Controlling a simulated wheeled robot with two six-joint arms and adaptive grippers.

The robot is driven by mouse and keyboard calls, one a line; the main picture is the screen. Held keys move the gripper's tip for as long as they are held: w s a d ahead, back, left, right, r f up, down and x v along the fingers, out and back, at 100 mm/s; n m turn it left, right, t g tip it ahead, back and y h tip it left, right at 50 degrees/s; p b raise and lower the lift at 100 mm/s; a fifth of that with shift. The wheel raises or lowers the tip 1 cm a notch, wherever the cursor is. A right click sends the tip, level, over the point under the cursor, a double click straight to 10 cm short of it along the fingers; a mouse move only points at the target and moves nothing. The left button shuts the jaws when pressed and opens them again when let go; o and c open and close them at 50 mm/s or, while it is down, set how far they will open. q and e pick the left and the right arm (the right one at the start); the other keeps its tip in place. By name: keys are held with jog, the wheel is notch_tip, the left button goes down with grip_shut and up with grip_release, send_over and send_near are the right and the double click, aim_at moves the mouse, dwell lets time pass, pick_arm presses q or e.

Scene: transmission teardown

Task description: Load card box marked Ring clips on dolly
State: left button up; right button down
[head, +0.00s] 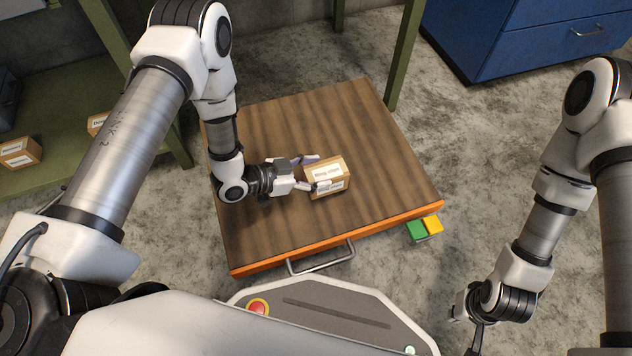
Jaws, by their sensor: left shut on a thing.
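The card box marked Ring clips (328,172) is a small brown box with white labels. It is at the middle right of the dolly (270,125), a wooden-topped platform with an orange front edge and a metal handle. My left gripper (314,174) reaches in from the left and is shut on the box. Whether the box rests on the boards or hangs just above them I cannot tell. My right gripper (474,343) hangs low at the right, off the dolly; its fingers are mostly out of frame.
More card boxes (20,152) stand on a green shelf (75,125) at the left. A blue cabinet (520,40) is at the back right. Green and yellow blocks (424,229) sit by the dolly's front right corner. The rest of the dolly top is bare.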

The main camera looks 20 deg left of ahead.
aim_at(307, 180)
pick_arm(q)
notch_tip(307, 180, down, 4)
jog(key=b, duration=0.3)
jog(key=shift+w+r, duration=0.1)
jog(key=shift+r+p, duration=0.25)
jog(key=shift+p, duration=0.05)
jog(key=o, duration=1.5)
jog(key=shift+f, duration=0.1)
